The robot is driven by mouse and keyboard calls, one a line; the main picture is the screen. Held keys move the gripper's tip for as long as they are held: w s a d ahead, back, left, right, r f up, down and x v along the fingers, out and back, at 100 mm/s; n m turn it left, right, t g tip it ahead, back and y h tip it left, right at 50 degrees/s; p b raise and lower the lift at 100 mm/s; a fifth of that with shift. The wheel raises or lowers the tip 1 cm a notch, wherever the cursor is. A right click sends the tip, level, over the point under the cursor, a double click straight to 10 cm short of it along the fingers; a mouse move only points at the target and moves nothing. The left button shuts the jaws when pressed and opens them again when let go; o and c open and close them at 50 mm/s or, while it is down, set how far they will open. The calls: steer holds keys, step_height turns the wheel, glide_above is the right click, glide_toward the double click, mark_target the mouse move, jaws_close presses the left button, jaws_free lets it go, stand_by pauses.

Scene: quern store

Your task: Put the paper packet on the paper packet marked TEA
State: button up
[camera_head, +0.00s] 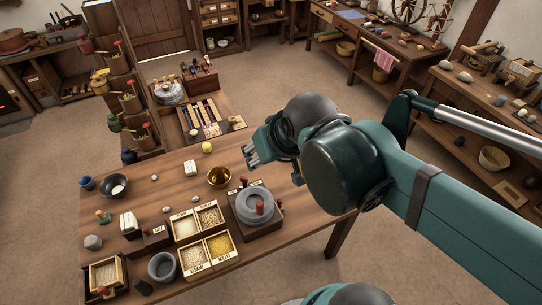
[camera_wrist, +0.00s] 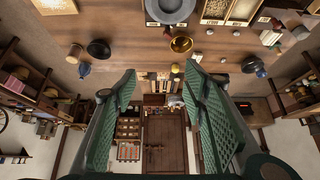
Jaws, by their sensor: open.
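One white paper packet (camera_head: 190,168) lies on the table left of the brass bowl; it also shows in the wrist view (camera_wrist: 196,57). A second white packet (camera_head: 129,222) stands near the table's left side, beside a dark box, and in the wrist view it is at the upper right (camera_wrist: 268,38). I cannot read TEA on either one. My gripper (camera_head: 250,155) is in the air above the table's far edge, right of the first packet and apart from it. In the wrist view its green fingers (camera_wrist: 162,82) are wide apart with nothing between them.
The brass bowl (camera_head: 219,176) and quern (camera_head: 254,205) stand right of the first packet. Grain trays (camera_head: 222,247) fill the front middle. A dark bowl (camera_head: 113,186), a yellow ball (camera_head: 207,147) and small stones stand around. A tool rack (camera_head: 212,122) adjoins the far edge.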

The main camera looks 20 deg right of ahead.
steer(key=shift+s+d+f, duration=0.2)
steer(key=shift+s+d, duration=0.35)
steer(key=shift+s, duration=0.1)
